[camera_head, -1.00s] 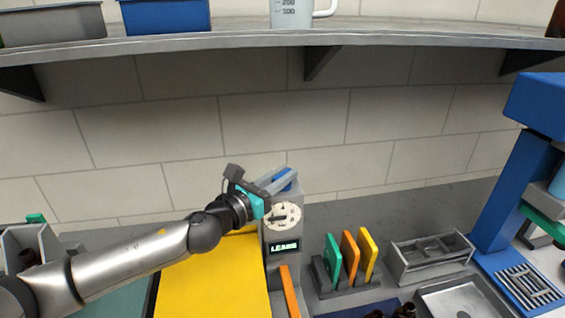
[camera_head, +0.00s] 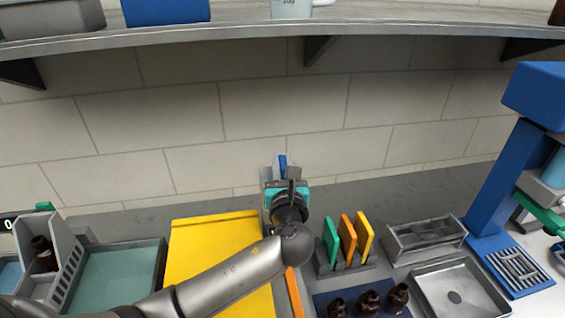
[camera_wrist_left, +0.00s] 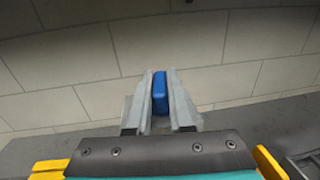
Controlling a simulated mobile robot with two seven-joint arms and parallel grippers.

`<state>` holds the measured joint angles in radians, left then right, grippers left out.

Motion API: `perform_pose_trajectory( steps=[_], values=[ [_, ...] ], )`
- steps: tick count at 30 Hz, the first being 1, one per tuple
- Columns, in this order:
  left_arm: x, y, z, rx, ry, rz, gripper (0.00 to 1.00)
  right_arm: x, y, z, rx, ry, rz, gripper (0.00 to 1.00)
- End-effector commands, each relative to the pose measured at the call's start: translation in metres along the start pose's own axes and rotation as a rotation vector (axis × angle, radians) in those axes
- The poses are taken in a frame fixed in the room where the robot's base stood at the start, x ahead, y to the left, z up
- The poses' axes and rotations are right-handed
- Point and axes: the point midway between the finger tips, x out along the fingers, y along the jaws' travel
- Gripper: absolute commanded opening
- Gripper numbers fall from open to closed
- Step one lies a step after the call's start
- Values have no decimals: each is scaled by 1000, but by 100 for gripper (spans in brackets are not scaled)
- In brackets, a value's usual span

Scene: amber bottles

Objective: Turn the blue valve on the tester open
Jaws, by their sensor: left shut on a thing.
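The blue valve (camera_head: 282,161) sits on top of the grey tester (camera_head: 265,176) against the back wall. My left gripper (camera_head: 284,172) reaches it from the front and is shut on the valve handle. In the left wrist view the blue handle (camera_wrist_left: 160,92) stands upright between the two grey fingers. In the head view the handle points away toward the wall. My gripper and wrist hide most of the tester, including its dial and display. My right gripper is not in view.
A yellow mat (camera_head: 210,250) lies left of the tester. To the right stand a rack of coloured plates (camera_head: 345,240), a grey divided tray (camera_head: 428,238) and a blue press (camera_head: 500,190). Several dark bottles (camera_head: 368,301) stand at the front. A shelf (camera_head: 240,35) runs above.

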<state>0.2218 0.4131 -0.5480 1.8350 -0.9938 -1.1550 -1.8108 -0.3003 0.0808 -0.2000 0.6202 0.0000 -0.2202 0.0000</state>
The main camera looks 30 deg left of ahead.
Motion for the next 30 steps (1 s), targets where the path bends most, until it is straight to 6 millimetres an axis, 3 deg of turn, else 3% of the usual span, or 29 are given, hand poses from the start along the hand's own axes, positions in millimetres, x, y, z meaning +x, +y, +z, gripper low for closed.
perform_pose_trajectory(
  steps=[19,20,27,30],
  values=[
    [0,0,0,1,-2,47,0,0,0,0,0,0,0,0],
    [0,0,0,1,-2,46,23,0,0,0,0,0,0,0],
    [0,0,0,1,-1,46,50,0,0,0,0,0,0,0],
    [0,0,0,1,-1,46,50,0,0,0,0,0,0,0]
  ],
)
